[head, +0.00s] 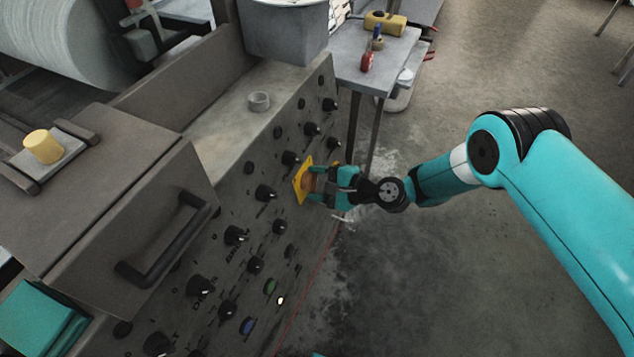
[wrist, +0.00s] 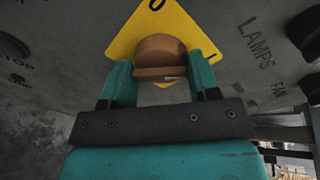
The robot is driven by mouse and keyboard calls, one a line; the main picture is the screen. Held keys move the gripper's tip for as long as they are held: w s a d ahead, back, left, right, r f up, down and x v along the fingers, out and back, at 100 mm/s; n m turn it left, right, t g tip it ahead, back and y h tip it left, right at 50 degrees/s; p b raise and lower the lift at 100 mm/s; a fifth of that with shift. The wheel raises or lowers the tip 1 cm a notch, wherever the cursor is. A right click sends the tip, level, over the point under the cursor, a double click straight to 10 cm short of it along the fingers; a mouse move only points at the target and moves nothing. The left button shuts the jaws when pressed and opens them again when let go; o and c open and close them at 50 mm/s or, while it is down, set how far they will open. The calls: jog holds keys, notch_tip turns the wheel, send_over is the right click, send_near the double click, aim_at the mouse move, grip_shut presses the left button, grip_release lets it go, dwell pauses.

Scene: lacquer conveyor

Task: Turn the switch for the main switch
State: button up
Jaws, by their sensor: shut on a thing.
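The main switch is a reddish-brown knob (wrist: 160,58) on a yellow diamond plate (head: 301,180) on the grey sloped control panel (head: 232,190). The plate also shows in the wrist view (wrist: 122,45), with dark marks at its top and right. My gripper (head: 318,183) reaches the panel from the right. In the wrist view its two teal fingers stand on either side of the knob, and it is shut on the knob. In the head view the fingers partly hide the knob.
Black knobs (head: 265,193) sit in rows around the plate. A blue button (head: 248,326) and a lit white one (head: 281,300) are lower down. A box with a black handle (head: 150,262) stands at left. A small table (head: 350,75) holds tools behind. The floor at right is clear.

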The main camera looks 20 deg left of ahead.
jog(key=n+b, duration=0.2)
jog(key=n, duration=0.2)
jog(key=shift+w+t, duration=0.1)
jog(key=shift+t, duration=0.3)
jog(key=n+b, duration=0.1)
jog(key=n, duration=0.2)
jog(key=shift+r, duration=0.1)
jog(key=n+b, duration=0.3)
jog(key=n, duration=0.1)
jog(key=shift+n+t+y, duration=0.3)
jog(key=shift+t, duration=0.1)
jog(key=shift+r+n+b, duration=0.1)
jog(key=shift+n+b, duration=1.1)
jog(key=shift+n, duration=0.6)
jog(key=shift+s, duration=0.2)
jog(key=o, duration=0.9)
jog(key=shift+c, duration=0.2)
